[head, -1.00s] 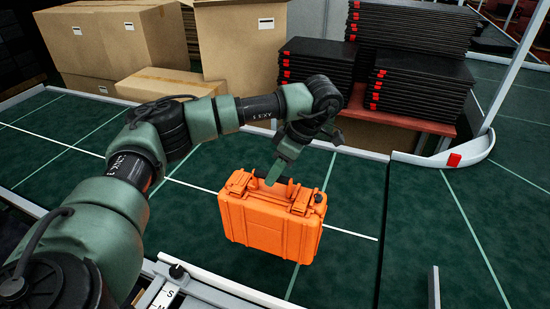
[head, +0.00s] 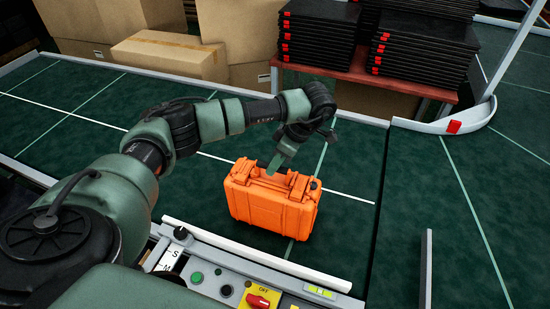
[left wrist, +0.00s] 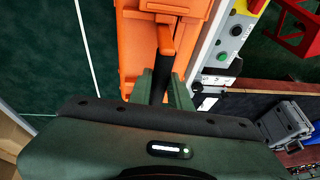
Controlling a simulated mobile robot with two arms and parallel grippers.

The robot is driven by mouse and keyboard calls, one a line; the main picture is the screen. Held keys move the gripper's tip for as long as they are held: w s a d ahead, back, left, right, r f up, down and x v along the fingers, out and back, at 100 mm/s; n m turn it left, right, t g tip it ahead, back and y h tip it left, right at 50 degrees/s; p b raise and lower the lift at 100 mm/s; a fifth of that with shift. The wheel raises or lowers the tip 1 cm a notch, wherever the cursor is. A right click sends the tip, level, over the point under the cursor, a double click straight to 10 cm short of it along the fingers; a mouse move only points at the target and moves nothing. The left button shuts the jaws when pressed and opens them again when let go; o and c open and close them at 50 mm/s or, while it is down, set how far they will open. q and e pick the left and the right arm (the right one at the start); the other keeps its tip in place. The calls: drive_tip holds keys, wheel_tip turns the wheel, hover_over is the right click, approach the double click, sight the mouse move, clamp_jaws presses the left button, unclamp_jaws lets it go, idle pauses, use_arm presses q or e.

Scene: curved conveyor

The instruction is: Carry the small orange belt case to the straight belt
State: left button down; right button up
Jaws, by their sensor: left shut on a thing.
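The small orange belt case (head: 272,205) is upright in the head view, at or just above the green belt; I cannot tell whether it touches. My left gripper (head: 277,166) is above it, shut on its top handle. In the left wrist view the case (left wrist: 135,50) lies just ahead of the gripper (left wrist: 166,88), whose fingers are on either side of the dark handle. The straight belt (head: 80,125) is the dark green surface with pale lines under and left of the case. My right gripper is not in view.
A control panel with a red switch (head: 258,301) and a white rail (head: 255,256) run along the near edge. Cardboard boxes (head: 170,55) and stacked black trays (head: 420,45) stand behind the belt. A white curved guard (head: 450,122) marks the right section. The belt's left part is clear.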

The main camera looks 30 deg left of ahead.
use_arm(q)
drive_tip(key=c, duration=1.3)
unclamp_jaws()
drive_tip(key=shift+s, duration=0.1)
drive_tip(key=shift+r, duration=0.15)
drive_tip(key=b+v, duration=0.2)
drive_tip(key=v, duration=0.1)
drive_tip(key=shift+w+d+r, duration=0.2)
drive_tip(key=v, duration=0.8)
drive_tip(key=shift+r+b, duration=0.15)
drive_tip(key=shift+b, duration=0.3)
drive_tip(key=shift+s, duration=0.15)
